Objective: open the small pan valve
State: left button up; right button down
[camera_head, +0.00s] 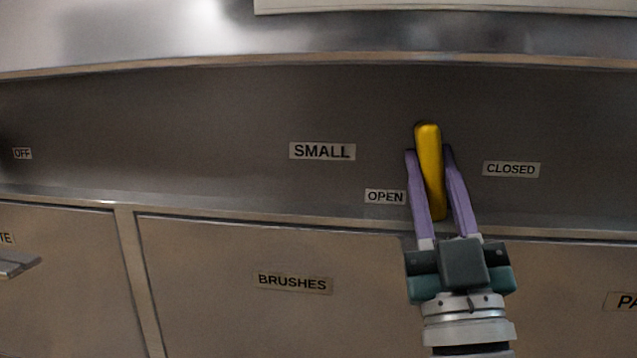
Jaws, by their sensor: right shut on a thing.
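The small pan valve's yellow handle (429,165) is on the steel front panel, right of the SMALL label (322,151). It stands near upright, its lower end leaning slightly right. The OPEN label (384,197) is at its lower left and the CLOSED label (511,169) is to its right. My right gripper (430,155) comes from below, with its two purple fingers on either side of the handle, shut on it. My left gripper is not in view.
Below the panel is a ledge with a drawer front marked BRUSHES (293,283). Another drawer with a handle (17,264) is at the lower left. An OFF label (22,153) is at the far left. The panel around the valve is clear.

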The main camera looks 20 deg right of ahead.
jog(key=shift+m+g+h, duration=0.3)
jog(key=shift+m+h, duration=0.6)
jog(key=shift+m, duration=0.1)
jog(key=c, duration=0.7)
grip_release()
jog(key=shift+f, duration=0.1)
jog(key=shift+s+a+f, duration=0.15)
jog(key=shift+s+f, duration=0.1)
jog(key=shift+s, duration=0.05)
jog(key=v, duration=0.9)
jog(key=shift+b, duration=0.4)
